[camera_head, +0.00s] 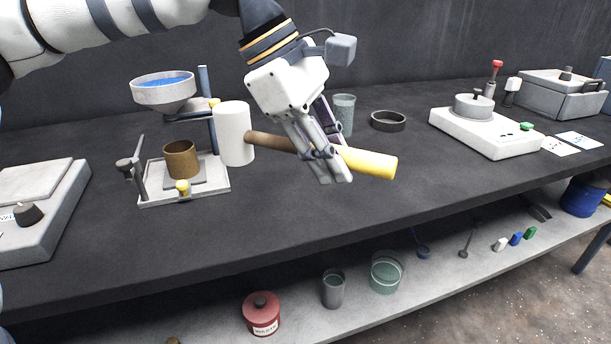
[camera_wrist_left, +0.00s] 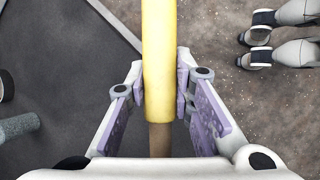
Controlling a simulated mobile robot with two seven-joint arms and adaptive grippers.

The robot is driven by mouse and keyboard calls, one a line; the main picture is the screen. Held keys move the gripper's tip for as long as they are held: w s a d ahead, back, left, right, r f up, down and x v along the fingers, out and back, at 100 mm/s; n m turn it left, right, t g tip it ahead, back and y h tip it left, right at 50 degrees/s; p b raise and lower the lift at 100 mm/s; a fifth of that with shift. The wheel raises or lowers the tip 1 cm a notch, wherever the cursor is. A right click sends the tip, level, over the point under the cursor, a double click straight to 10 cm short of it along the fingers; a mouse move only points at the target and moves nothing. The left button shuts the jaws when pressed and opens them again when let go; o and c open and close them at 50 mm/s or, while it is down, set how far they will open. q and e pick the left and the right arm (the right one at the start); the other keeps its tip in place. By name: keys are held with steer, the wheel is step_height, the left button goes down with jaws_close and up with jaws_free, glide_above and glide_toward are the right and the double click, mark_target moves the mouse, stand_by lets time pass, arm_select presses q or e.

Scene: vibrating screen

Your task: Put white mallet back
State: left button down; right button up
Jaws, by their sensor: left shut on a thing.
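The white mallet has a white cylindrical head (camera_head: 235,133), a brown shaft (camera_head: 270,141) and a yellow grip (camera_head: 370,162). It lies roughly level, head to the left and grip to the right, and appears held above the black table. My left gripper (camera_head: 327,165) is shut on the handle near where brown meets yellow. In the left wrist view the yellow grip (camera_wrist_left: 159,60) runs between the fingers of my left gripper (camera_wrist_left: 160,90), with brown shaft below it. The head is outside that view. My right gripper is not recognizable in either view.
Left of the mallet head stand a brown cup (camera_head: 181,160) on a base plate and a funnel with blue inside (camera_head: 163,92). A grey cup (camera_head: 344,115) and dark ring (camera_head: 388,121) are behind the grip. The black table's (camera_head: 330,215) front middle is clear.

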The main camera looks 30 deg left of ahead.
arm_select(q)
steer(key=w+f, duration=0.3)
steer(key=w, duration=0.1)
steer(key=w+d+f+b, duration=0.1)
steer(key=w+f, duration=0.1)
steer(key=w, duration=0.2)
steer(key=w+f+b, duration=0.1)
steer(key=w+f, duration=0.2)
steer(key=w, duration=0.1)
steer(key=shift+d+f, duration=0.2)
steer(key=shift+f, duration=0.15)
steer(key=shift+w+f, duration=0.25)
steer(key=shift+w, duration=0.05)
steer(key=shift+w+f, duration=0.2)
steer(key=shift+f, duration=1.5)
arm_select(e)
steer(key=shift+g, duration=0.6)
steer(key=shift+s+d+f, duration=0.15)
steer(key=shift+s+f, duration=1.35)
steer(key=shift+s, duration=0.25)
arm_select(q)
steer(key=shift+f, duration=0.1)
steer(key=c, duration=1.4)
jaws_free()
